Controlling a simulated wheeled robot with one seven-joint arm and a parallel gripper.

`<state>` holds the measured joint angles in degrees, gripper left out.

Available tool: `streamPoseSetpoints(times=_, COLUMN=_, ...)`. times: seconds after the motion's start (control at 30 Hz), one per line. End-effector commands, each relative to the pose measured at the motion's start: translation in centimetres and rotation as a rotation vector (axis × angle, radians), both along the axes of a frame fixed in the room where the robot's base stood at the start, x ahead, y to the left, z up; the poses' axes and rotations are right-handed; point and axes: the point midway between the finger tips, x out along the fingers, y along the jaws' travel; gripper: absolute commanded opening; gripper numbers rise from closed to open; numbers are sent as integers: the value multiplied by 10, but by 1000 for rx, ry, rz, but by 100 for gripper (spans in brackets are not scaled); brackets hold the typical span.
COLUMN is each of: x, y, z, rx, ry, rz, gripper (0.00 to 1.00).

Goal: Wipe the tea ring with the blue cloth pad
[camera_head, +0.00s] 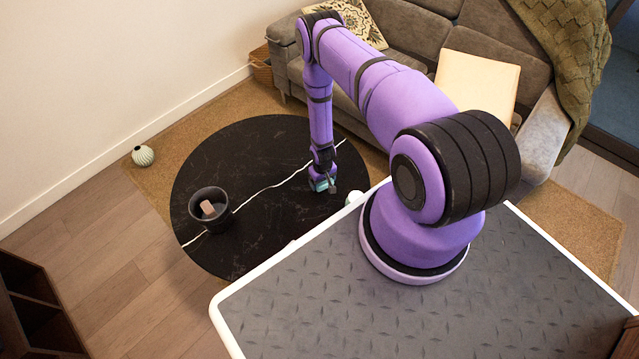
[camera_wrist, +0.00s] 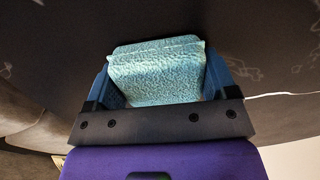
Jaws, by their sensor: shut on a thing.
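The blue cloth pad (camera_wrist: 158,72) is light blue and textured, and fills the space between the two fingers in the wrist view. My gripper (camera_wrist: 160,80) is shut on it. In the head view my gripper (camera_head: 322,182) is low over the right part of the round black table, with a bit of the pad (camera_head: 321,186) showing. I cannot tell whether the pad touches the table top. I cannot make out the tea ring in either view.
The round black table (camera_head: 245,150) has white veins. A dark pot (camera_head: 209,222) with a pinkish block (camera_head: 208,208) inside stands at its left. A small white object (camera_head: 354,198) is near the table's right edge. A grey sofa (camera_head: 410,50) stands behind. A ribbed vase (camera_head: 143,155) is on the rug.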

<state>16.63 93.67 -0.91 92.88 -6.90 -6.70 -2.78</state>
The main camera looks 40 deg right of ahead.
Motion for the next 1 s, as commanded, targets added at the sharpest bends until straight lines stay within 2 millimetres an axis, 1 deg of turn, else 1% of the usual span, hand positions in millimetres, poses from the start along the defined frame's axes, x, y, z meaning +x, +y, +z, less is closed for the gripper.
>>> streamPoseSetpoints(times=0.1, x=3, y=-9, z=1, rx=0, ry=-2, rz=-1, gripper=41)
streamPoseSetpoints(times=0.2, x=3, y=-13, z=1, rx=1, ry=-2, rz=-1, gripper=41)
streamPoseSetpoints(times=0.43, x=3, y=-11, z=-2, rx=1, ry=-1, rz=1, gripper=41)
streamPoseSetpoints(times=0.57, x=2, y=-4, z=-3, rx=2, ry=0, rz=3, gripper=41)
streamPoseSetpoints(times=0.9, x=-6, y=23, z=-7, rx=7, ry=4, rz=4, gripper=41)
streamPoseSetpoints(times=1.0, x=-7, y=27, z=-7, rx=9, ry=6, rz=4, gripper=41)
